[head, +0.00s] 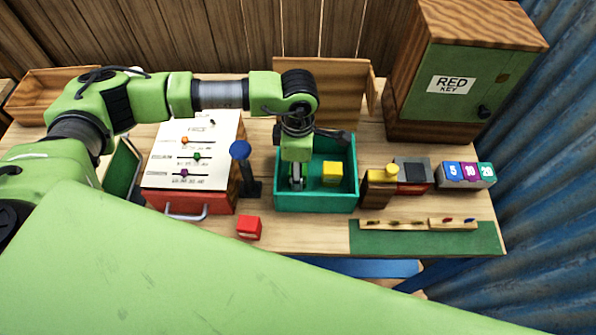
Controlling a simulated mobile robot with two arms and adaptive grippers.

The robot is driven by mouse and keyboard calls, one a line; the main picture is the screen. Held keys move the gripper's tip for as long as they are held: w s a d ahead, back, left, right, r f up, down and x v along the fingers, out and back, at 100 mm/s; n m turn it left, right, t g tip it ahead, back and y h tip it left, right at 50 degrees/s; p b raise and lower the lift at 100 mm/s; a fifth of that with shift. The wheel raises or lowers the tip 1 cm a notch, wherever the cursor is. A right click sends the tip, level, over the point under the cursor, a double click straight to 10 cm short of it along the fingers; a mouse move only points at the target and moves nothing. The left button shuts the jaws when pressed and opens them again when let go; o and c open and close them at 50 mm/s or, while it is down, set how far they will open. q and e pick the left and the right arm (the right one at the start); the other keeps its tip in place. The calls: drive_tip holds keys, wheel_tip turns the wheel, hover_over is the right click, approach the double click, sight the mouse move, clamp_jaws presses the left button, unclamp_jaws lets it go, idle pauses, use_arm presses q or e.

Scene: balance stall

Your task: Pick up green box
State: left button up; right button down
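The green box is a teal-green open tray (317,207) on the wooden bench, near the middle of the head view. A yellow cube (332,171) lies inside it, right of centre. My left gripper (297,184) points down into the left part of the box, left of the yellow cube and apart from it. Its arm and wrist hide part of the box's back and left inside. The fingertips are small and partly hidden, so I cannot tell whether they are open or shut, or touch the box. My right gripper is not in view.
A red cube (248,228) lies near the front edge. A blue-topped lever (240,150) and a red slider panel (185,204) stand left of the box. A small wooden block with a yellow top (379,190) stands close right. A cabinet labelled RED KEY (455,95) stands back right.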

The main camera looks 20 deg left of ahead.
use_arm(q)
drive_tip(key=c, duration=1.2)
drive_tip(key=shift+w+r, duration=0.1)
drive_tip(key=shift+r, duration=0.25)
wheel_tip(320, 180, up, 8)
drive_tip(key=b, duration=0.3)
drive_tip(key=shift+r, duration=0.65)
